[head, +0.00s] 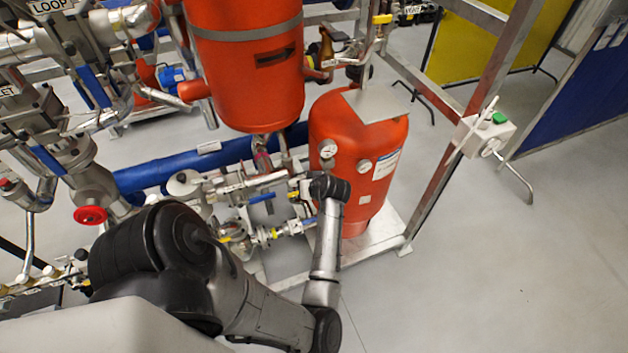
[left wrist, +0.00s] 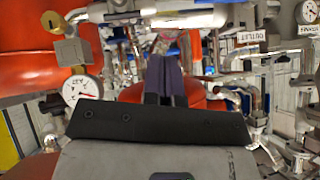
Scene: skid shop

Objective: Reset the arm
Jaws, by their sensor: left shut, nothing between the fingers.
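My left arm (head: 326,245) comes in from the lower left, bends at the elbow near the bottom, and reaches up to the front of the small red tank (head: 390,150). Its wrist is beside that tank's gauges, over the low valve piping. In the head view the gripper itself is hard to make out against the pipes. In the left wrist view my left gripper (left wrist: 166,76) has its dark fingers together, with nothing between them. They point at metal piping (left wrist: 190,18) close ahead; I cannot tell whether they touch it. My right gripper is in neither view.
A large red tank (head: 247,75) hangs above a blue pipe (head: 165,172). Valves with a red handwheel (head: 90,214) crowd the left. A steel post (head: 470,120) carries a box with a green button (head: 499,118). A gauge (left wrist: 82,92) is close in the wrist view. The right floor (head: 520,270) is clear.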

